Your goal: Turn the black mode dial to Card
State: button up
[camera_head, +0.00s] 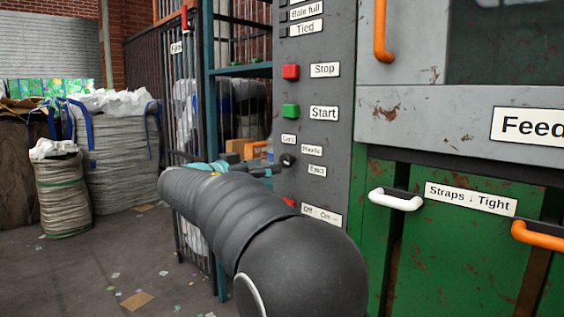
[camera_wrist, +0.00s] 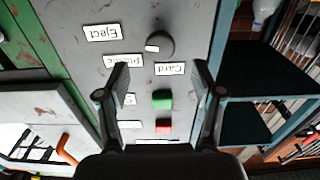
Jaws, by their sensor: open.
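The black mode dial (camera_wrist: 162,42) is on the grey control panel (camera_wrist: 186,20), seen upside down in the wrist view. Its white mark (camera_wrist: 152,48) faces the Plastic label (camera_wrist: 124,60), away from the Card label (camera_wrist: 170,69). The Eject label (camera_wrist: 101,33) is farther round. In the head view the dial (camera_head: 287,160) shows small beside the labels. My gripper (camera_wrist: 162,68) is open in the wrist view, fingers spread and empty. The dial appears beyond the fingertips, not between them. In the head view my arm hides most of the gripper.
The green Start button (camera_wrist: 162,100) and red Stop button (camera_wrist: 164,126) are on the same panel. A white handle (camera_head: 396,200) and orange handles (camera_head: 538,236) stick out from the machine at right. A barred cage (camera_head: 180,100) stands left of the panel.

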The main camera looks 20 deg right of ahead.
aim_at(284, 162)
jog(key=x, duration=0.6)
jog(key=shift+d+p, duration=0.35)
jog(key=shift+p, duration=0.05)
jog(key=c, duration=1.1)
